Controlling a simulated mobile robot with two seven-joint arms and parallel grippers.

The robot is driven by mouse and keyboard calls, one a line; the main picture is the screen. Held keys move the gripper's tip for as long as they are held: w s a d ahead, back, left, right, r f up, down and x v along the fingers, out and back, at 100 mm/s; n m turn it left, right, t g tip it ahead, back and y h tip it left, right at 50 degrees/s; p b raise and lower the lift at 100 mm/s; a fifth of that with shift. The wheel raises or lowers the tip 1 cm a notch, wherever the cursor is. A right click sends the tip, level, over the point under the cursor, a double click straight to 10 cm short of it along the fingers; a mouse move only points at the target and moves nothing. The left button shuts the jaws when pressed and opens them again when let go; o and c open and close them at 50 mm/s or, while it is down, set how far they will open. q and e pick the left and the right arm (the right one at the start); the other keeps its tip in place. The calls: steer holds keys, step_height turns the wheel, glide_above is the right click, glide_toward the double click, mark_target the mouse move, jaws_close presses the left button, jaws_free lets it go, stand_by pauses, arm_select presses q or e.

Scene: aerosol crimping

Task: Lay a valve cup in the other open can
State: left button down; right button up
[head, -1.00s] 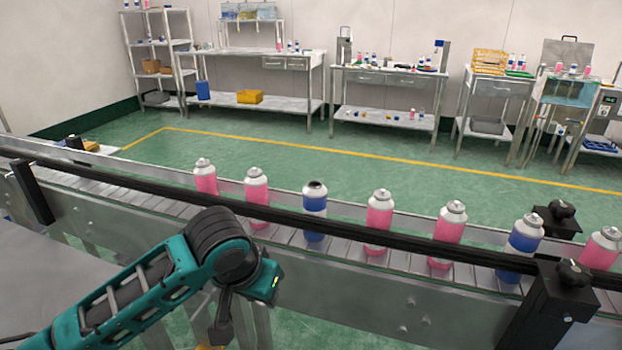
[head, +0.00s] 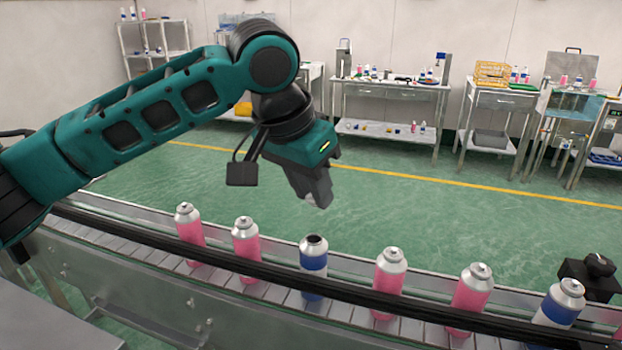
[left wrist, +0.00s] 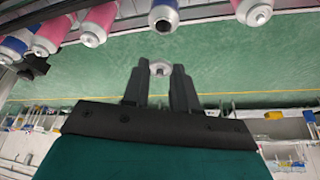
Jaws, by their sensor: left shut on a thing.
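The open can (head: 313,268) is blue and white and stands upright in the row, with a dark round hole at its top. It also shows in the left wrist view (left wrist: 163,12), its hole facing the camera. My left gripper (head: 318,200) is above and slightly beyond this can in the head view, apart from it. In the left wrist view its fingers (left wrist: 160,78) are shut on a small, pale, round valve cup (left wrist: 160,67) at their tips. In the head view the cup is hidden or too small to make out. My right gripper is not in view.
Several pink cans (head: 389,283) and another blue can (head: 558,305) with fitted tops stand beside it on the roller conveyor. A black rail (head: 240,263) runs along its near side. A black clamp (head: 590,277) sits at the right. Benches stand far behind; the floor between is clear.

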mark_target(318, 239)
arm_select(q)
steer(key=shift+s+f, duration=0.2)
steer(key=shift+f, duration=0.45)
step_height(318, 239, down, 3)
steer(key=b, duration=0.3)
steer(key=shift+f, duration=0.65)
steer(key=shift+r+p, duration=0.1)
steer(key=shift+p, duration=1.4)
steer(key=shift+a, duration=0.1)
stand_by(0.5)
steer(key=c, duration=0.8)
jaws_free()
